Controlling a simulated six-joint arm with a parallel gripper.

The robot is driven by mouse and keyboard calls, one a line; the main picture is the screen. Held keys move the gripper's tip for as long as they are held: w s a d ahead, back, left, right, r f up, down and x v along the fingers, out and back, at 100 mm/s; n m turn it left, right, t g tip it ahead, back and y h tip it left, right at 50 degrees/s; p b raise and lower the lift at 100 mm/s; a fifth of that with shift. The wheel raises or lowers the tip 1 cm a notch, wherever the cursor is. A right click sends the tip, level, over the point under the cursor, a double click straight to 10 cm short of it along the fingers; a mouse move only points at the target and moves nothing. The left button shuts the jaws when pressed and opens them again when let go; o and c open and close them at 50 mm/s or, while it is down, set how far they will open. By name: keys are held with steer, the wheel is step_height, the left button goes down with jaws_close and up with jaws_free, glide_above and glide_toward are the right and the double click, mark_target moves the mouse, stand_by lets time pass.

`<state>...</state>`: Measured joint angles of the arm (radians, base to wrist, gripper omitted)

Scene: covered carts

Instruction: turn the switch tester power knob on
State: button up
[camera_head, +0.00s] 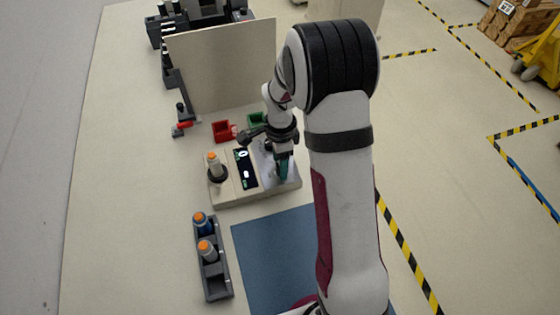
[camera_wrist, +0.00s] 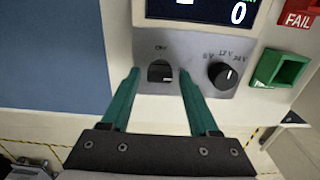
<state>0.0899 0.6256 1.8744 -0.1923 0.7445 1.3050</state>
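The switch tester (camera_head: 232,196) is a pale box with a dark display (camera_wrist: 205,10) and a grey metal panel. In the wrist view, the black power knob (camera_wrist: 160,72) sits on that panel under a small label that seems to read "ON". My gripper (camera_wrist: 159,74) is open, with one teal finger on each side of the power knob and a visible gap on both sides. A round black voltage knob (camera_wrist: 222,75) is just right of the right finger. In the head view my gripper (camera_head: 284,168) is over the tester's right part, and the knobs are hidden.
A green bin (camera_wrist: 280,68) and a red FAIL bin (camera_head: 222,131) stand behind the tester. An orange-topped switch (camera_head: 214,160) stands on the tester's left. A grey tray (camera_head: 217,283) with two more is in front, beside a blue mat (camera_head: 270,260). An upright panel (camera_head: 225,65) stands behind.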

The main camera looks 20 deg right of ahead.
steer(key=shift+o, duration=0.2)
step_height(320, 180, up, 16)
stand_by(0.4)
steer(key=shift+f, duration=0.1)
steer(key=s+a+n, duration=0.2)
steer(key=s+n, duration=0.2)
steer(key=s, duration=0.4)
steer(key=s+a+n+y, duration=0.1)
steer(key=s+n, duration=0.3)
steer(key=s, duration=0.5)
steer(key=s+a+n, duration=0.4)
steer(key=s, duration=0.5)
steer(key=shift+r+n+y, duration=0.3)
steer(key=shift+y, duration=0.1)
